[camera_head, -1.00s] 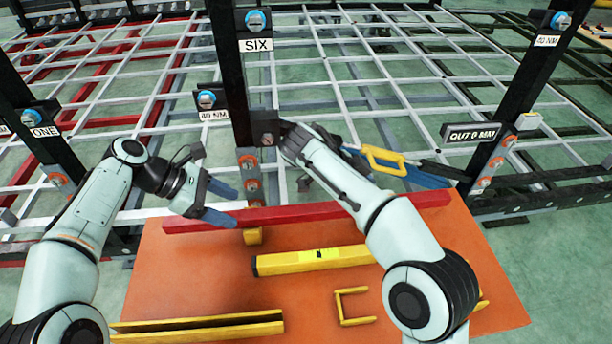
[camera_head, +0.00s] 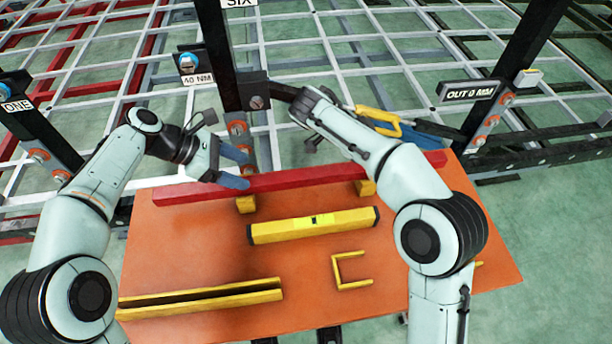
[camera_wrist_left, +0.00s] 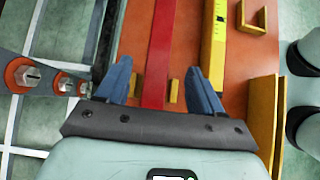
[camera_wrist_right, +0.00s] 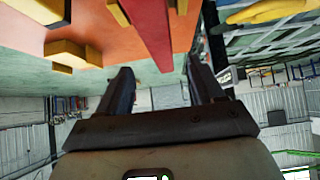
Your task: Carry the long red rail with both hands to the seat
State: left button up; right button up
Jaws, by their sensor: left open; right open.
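The long red rail (camera_head: 300,182) lies along the back of the orange table (camera_head: 200,250), on small yellow blocks (camera_head: 246,204). My left gripper (camera_head: 240,168) is open at the rail's left part in the head view. In the left wrist view, the rail (camera_wrist_left: 160,50) runs between the open fingers (camera_wrist_left: 160,85) without visible contact. My right gripper (camera_wrist_right: 158,75) is open and empty in the right wrist view, with the rail (camera_wrist_right: 150,30) ahead of it. I cannot tell which part is the seat.
A yellow level (camera_head: 313,226), a yellow channel (camera_head: 200,299) and a yellow bracket (camera_head: 352,270) lie on the table. Behind it stand a black post (camera_head: 222,55) and the grey chassis grid (camera_head: 375,50). A yellow-handled tool (camera_head: 380,122) is near my right arm.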

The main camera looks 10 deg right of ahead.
aim_at(265, 179)
pick_arm(q)
jog(key=x, duration=0.8)
pick_arm(e)
jog(key=x, duration=0.8)
pick_arm(q)
grip_shut()
pick_arm(e)
grip_shut()
pick_arm(q)
jog(key=shift+r, duration=0.1)
